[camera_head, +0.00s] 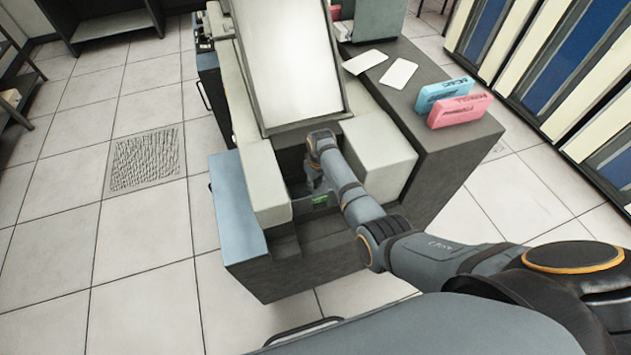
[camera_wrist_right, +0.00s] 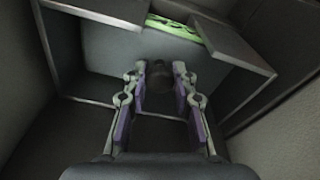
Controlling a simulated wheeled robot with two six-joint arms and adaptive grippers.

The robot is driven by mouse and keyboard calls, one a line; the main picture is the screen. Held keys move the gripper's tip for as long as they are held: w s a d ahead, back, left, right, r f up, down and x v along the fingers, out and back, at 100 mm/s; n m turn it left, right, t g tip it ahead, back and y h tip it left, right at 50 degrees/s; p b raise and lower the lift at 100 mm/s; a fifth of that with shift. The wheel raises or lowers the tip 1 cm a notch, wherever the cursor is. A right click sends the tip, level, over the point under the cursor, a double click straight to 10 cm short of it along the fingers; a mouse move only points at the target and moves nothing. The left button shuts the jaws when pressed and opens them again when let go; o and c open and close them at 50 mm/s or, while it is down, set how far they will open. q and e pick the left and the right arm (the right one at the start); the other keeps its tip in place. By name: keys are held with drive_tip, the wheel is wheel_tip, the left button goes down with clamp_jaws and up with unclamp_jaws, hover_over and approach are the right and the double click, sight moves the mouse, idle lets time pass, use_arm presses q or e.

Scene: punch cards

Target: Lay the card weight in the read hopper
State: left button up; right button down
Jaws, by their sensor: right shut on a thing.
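My right gripper (camera_head: 316,180) reaches down into the dark recess of the cream and grey machine, which looks like the read hopper (camera_head: 300,190). In the right wrist view its two fingers (camera_wrist_right: 160,72) are shut on a dark rounded piece, likely the knob of the card weight (camera_wrist_right: 159,92). The rest of the weight is hard to make out in the shadow. Grey walls and plates of the recess surround the fingers, with a bright green patch (camera_wrist_right: 172,27) beyond them. Whether the weight touches the floor of the recess cannot be told. My left gripper is not in view.
Cream blocks (camera_head: 380,150) flank the recess on both sides, with a sloping pale panel (camera_head: 290,65) behind. The dark side top holds two white cards (camera_head: 399,74), a blue box (camera_head: 443,93) and a pink box (camera_head: 460,109). The tiled floor at left is clear.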

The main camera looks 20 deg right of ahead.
sight(318, 191)
drive_tip(key=c, duration=1)
unclamp_jaws()
wheel_tip(318, 191, up, 12)
drive_tip(key=s, duration=0.1)
drive_tip(key=shift+s+d, duration=0.2)
drive_tip(key=shift+d, duration=0.05)
